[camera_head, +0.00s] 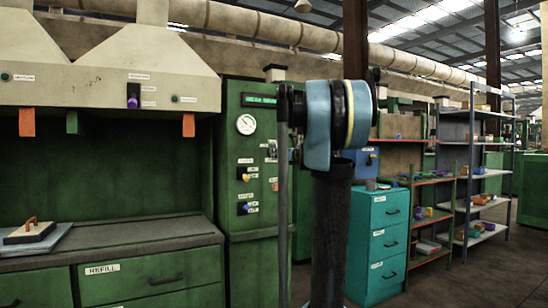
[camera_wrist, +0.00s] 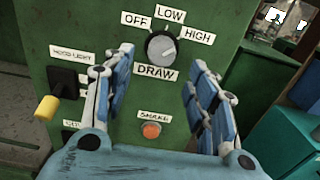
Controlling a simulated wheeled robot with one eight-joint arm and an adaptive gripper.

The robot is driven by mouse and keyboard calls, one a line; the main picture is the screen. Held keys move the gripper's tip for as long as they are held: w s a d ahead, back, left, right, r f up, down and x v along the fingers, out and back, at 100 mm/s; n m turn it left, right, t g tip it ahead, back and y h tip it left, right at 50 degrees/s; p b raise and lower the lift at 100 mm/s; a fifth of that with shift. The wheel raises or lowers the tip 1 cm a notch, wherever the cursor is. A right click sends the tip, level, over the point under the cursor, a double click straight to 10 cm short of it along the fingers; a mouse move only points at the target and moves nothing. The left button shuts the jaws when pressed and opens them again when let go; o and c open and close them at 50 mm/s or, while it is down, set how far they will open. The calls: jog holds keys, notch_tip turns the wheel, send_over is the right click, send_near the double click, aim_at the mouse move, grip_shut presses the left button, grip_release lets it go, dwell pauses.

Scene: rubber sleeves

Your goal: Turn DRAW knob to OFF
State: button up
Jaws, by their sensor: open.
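The DRAW knob (camera_wrist: 161,47) is a round dial with a pale grip on a green panel in the wrist view. Labels OFF (camera_wrist: 136,21), LOW (camera_wrist: 171,16) and HIGH (camera_wrist: 199,37) stand around its top, with DRAW below it. I cannot tell for sure which label the knob points to. My gripper (camera_wrist: 158,65) is open, with one blue-padded finger on each side of the knob's lower area. The fingers look apart from the knob, and nothing is between them. In the head view I cannot make out the knob.
A black switch (camera_wrist: 66,84) and a yellow knob (camera_wrist: 47,108) are to the left. The head view shows a green cabinet (camera_head: 247,215) with a gauge and a teal drawer unit (camera_head: 379,240).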

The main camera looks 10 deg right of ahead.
jog(key=shift+x, duration=2.5)
jog(key=c, duration=1.1)
jog(key=shift+o, duration=1)
jog(key=shift+a, duration=0.3)
jog(key=shift+d, duration=0.2)
jog(key=shift+c, duration=0.7)
jog(key=shift+n, duration=0.3)
